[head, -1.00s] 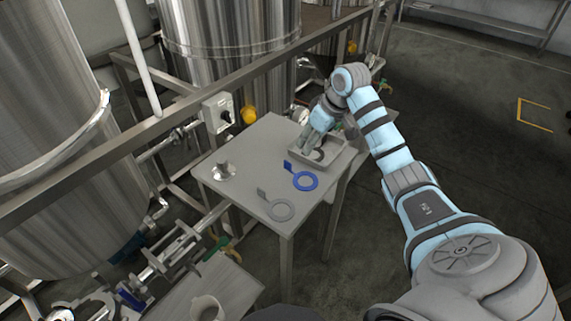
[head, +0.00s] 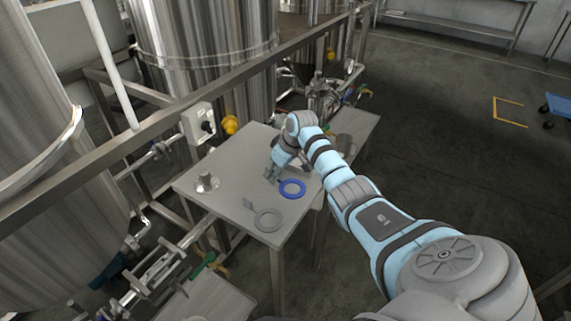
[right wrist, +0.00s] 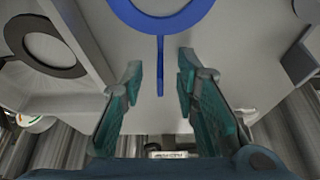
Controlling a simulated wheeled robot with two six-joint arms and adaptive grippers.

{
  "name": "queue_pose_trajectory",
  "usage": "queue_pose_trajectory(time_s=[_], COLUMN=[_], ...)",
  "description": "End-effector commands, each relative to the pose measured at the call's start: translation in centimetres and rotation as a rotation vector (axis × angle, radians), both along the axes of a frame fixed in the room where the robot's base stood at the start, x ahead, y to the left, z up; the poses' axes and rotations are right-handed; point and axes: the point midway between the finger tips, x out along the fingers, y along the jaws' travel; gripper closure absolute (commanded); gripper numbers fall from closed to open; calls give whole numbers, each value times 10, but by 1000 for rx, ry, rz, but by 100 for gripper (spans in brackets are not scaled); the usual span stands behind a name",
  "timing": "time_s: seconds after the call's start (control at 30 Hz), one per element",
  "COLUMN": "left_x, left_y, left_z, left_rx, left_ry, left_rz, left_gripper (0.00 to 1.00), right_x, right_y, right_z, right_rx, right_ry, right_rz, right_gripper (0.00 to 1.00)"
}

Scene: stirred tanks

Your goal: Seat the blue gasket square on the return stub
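The blue gasket (head: 292,189), a flat ring with a handle tab, lies on the grey table. In the right wrist view the blue gasket (right wrist: 160,22) is at the top, and its narrow tab points down between my fingers. My right gripper (head: 271,179) is at the tab's end; in its wrist view the right gripper (right wrist: 158,78) is open, with a gap on both sides of the tab. A short metal stub on a round base (head: 205,185) stands at the table's left; I cannot tell if it is the return stub. My left gripper is not in view.
A grey ring gasket (head: 268,220) lies near the table's front edge (head: 277,246). A dark ring (right wrist: 40,52) lies in a walled tray beside the gripper. Tanks, a rail (head: 150,118) and pipes border the table's left. Bare table lies between stub and blue gasket.

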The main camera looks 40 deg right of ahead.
Motion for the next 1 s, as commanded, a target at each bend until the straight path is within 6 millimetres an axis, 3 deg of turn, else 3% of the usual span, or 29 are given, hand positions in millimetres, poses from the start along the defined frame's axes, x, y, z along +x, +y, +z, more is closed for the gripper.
queue_pose_trajectory(time_s=[0.1, 0.27, 0.73, 0.87, 1.0], left_x=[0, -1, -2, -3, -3], left_y=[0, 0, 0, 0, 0], left_z=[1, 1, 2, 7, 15], left_rx=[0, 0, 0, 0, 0], left_ry=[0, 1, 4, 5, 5], left_rz=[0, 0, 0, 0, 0], left_gripper=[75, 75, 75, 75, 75], right_x=[0, 0, 0, 0, 1], right_y=[0, 0, 0, -1, 0], right_z=[1, 2, 7, 25, 66], right_rx=[0, 0, 0, 0, -1], right_ry=[0, 0, -1, -2, -5], right_rz=[0, 0, 0, -1, 0], right_gripper=[73, 99, 100, 100, 100])
